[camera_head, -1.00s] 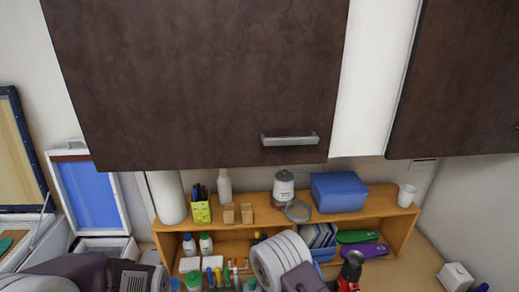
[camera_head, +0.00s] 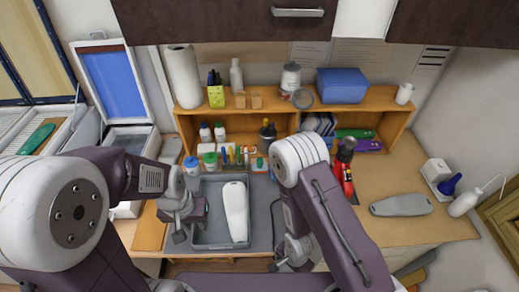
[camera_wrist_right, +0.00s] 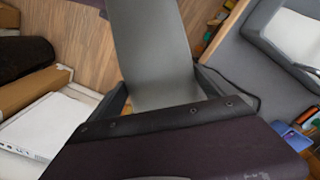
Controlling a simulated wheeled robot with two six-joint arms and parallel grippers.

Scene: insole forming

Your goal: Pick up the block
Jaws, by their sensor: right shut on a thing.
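My right gripper (camera_wrist_right: 162,92) is shut on a long, smooth grey block (camera_wrist_right: 155,45), which extends away from the fingers in the right wrist view. In the head view my right gripper (camera_head: 290,262) is at the front edge of the table, right of the grey tray; the held block is hard to make out there. A white sole-shaped block (camera_head: 236,210) lies in the tray (camera_head: 206,236). A grey sole-shaped block (camera_head: 400,205) lies on the table at the right. My left gripper (camera_head: 178,235) is at the tray's left edge; its finger opening is too small to judge.
A wooden shelf (camera_head: 330,112) with bottles, a blue box (camera_head: 342,85) and green and purple insoles stands behind. A red-and-black tool (camera_head: 345,165) stands right of my right arm. A white bottle (camera_head: 465,203) is at the far right. Table around the right grey block is clear.

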